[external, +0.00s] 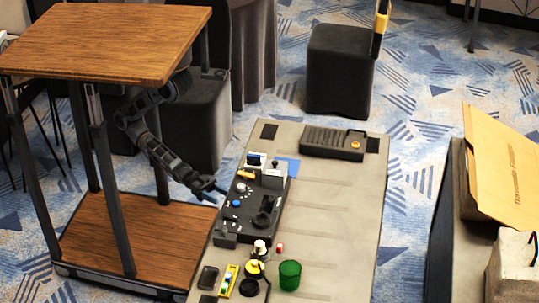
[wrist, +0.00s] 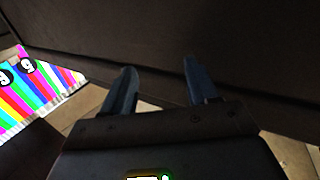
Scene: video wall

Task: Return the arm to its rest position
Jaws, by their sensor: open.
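My gripper (external: 213,192) is at the end of my dark arm, which reaches down and right from under the wooden top. Its blue fingertips are close to the left edge of the black control panel (external: 262,222) on the beige table (external: 335,215); whether they touch it I cannot tell. In the wrist view my gripper (wrist: 160,90) has its two blue fingers spread apart, with nothing visible between them. A dark surface fills most of the view beyond the fingers.
A green cup (external: 289,275), a yellow tray (external: 228,282) and several small items stand at the table's near end. A dark device (external: 333,143) lies at the far end. The table's right side is mostly clear. The wrist view shows a colour-striped panel (wrist: 35,90) at left.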

